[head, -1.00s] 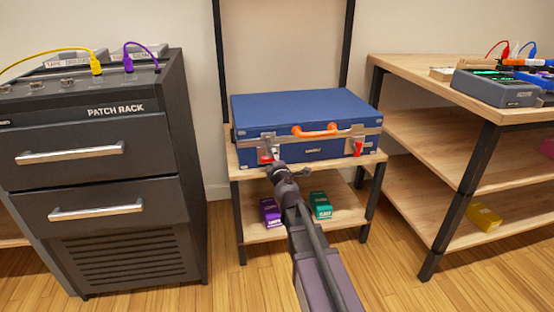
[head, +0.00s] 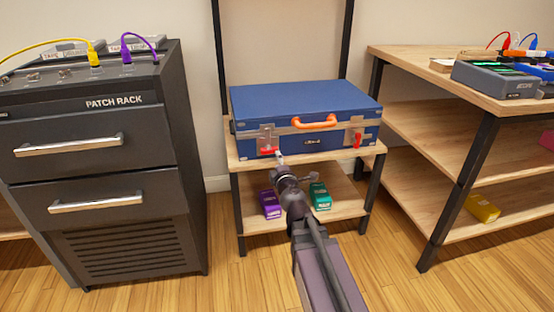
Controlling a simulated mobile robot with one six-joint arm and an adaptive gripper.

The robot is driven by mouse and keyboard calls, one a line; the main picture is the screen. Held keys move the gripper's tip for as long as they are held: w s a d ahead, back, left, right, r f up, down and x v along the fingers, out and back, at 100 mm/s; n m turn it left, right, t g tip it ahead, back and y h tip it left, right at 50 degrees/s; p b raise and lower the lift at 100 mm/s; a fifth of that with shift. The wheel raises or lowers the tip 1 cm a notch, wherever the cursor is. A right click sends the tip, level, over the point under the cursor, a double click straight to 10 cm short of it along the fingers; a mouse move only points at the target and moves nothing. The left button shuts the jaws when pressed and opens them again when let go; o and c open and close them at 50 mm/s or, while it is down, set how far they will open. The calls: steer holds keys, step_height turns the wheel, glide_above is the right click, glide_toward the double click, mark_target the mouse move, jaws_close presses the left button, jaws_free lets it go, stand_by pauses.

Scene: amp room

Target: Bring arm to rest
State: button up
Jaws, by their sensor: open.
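My arm reaches up from the bottom of the head view, with my gripper (head: 280,156) at its far end. The gripper is small in the picture and sits in front of the blue case (head: 290,105), just below its left red latch (head: 267,151). I see nothing held in it. Whether it touches the case is hard to tell. The case is closed and lies flat on a small wooden stand (head: 240,162), with its orange handle (head: 315,122) to the front.
A dark patch rack (head: 95,165) with two shut drawers stands on the left. A purple box (head: 269,204) and a teal box (head: 320,196) lie on the stand's lower shelf. A wooden shelf unit (head: 430,190) with devices on top stands on the right. Floor is clear in front.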

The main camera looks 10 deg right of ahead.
stand_by(0.3)
steer(key=s+d+m+g+h+p, duration=0.6)
steer(key=s+d+m+g+p, duration=0.3)
steer(key=m, duration=0.5)
steer(key=s+a+f+m+g+y+p, duration=0.1)
steer(key=s+a+m+g+y+p, duration=0.4)
steer(key=s+a+g+p, duration=0.65)
step_height(320, 180, up, 37)
steer(key=s+d+n+t+y+p, duration=0.1)
steer(key=d+t+p, duration=0.1)
steer(key=p, duration=3.2)
steer(key=shift+r, duration=0.15)
steer(key=shift+s+t, duration=0.25)
